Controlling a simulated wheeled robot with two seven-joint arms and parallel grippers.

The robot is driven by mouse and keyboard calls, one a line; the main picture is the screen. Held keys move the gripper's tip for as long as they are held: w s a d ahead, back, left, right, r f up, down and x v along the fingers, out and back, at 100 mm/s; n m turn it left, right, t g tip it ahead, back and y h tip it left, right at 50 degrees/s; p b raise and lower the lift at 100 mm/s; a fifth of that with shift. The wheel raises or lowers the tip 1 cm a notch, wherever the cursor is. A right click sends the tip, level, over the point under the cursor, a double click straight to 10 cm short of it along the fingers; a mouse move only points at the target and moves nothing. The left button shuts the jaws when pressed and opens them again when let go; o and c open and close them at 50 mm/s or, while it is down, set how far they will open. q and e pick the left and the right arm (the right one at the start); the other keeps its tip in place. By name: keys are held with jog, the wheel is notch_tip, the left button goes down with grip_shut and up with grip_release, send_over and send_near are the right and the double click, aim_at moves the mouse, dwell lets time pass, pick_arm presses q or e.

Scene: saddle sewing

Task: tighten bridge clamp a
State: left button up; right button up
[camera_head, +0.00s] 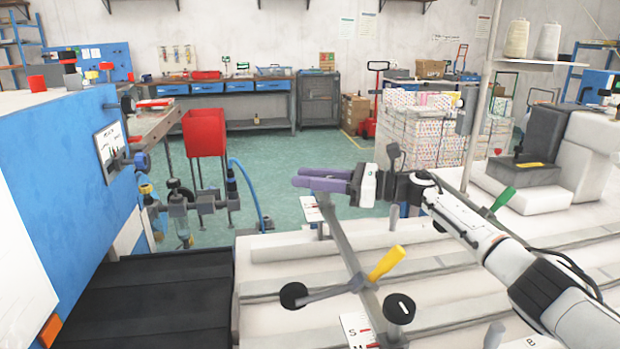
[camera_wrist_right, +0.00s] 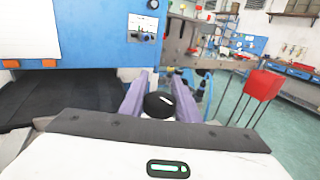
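My right gripper (camera_head: 318,179) has purple fingers that point left above the far end of a grey bridge bar (camera_head: 345,245). In the right wrist view its two fingers (camera_wrist_right: 158,98) are spread apart, and a round black knob (camera_wrist_right: 158,106) with a white mark lies between them. I cannot tell whether they touch it; in the head view the gripper hides that spot. The bar's near end carries a similar black knob (camera_head: 400,308), a yellow handle (camera_head: 387,262) and a lever with a black ball (camera_head: 294,295). No label shows which clamp is a. My left gripper is out of view.
A white slotted bed (camera_head: 440,325) lies under the bar. A blue machine (camera_head: 70,170) and a black ribbed surface (camera_head: 150,300) stand at left. A red bin (camera_head: 205,133) is beyond. A green handle (camera_head: 503,199) and white machine (camera_head: 590,145) are at right.

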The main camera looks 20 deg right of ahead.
jog(key=shift+m+t+h+p, duration=0.3)
jog(key=shift+p, duration=0.15)
jog(key=shift+w+d+r+m+t+h+p, duration=0.1)
jog(key=shift+d+m+t+h+p, duration=0.05)
jog(key=shift+m+t+h+p, duration=0.4)
jog(key=shift+w+d+r+m+t+h+p, duration=0.1)
jog(key=shift+m+t+h+p, duration=0.35)
jog(key=shift+t+h+p, duration=0.15)
jog(key=h+p, duration=0.1)
jog(key=m+t+h+p, duration=0.2)
jog(key=shift+w+d, duration=0.25)
jog(key=shift+d, duration=0.1)
jog(key=shift+w+d+m+t+h+p, duration=0.15)
jog(key=shift+m+t+h+p, duration=0.1)
jog(key=shift+m+h, duration=0.3)
jog(key=shift+s+d+m+t+h+p, duration=0.1)
jog(key=shift+m+h+p, duration=0.2)
jog(key=shift+h, duration=0.3)
jog(key=shift+w+d+f+m+t+h, duration=0.1)
jog(key=shift+d+m+t+h, duration=0.15)
jog(key=shift+m+h, duration=0.6)
jog(key=shift+w+d+f+m+t+h, duration=0.15)
jog(key=shift+m+h, duration=0.35)
jog(key=shift+h, duration=0.65)
jog(key=shift+s+d, duration=0.1)
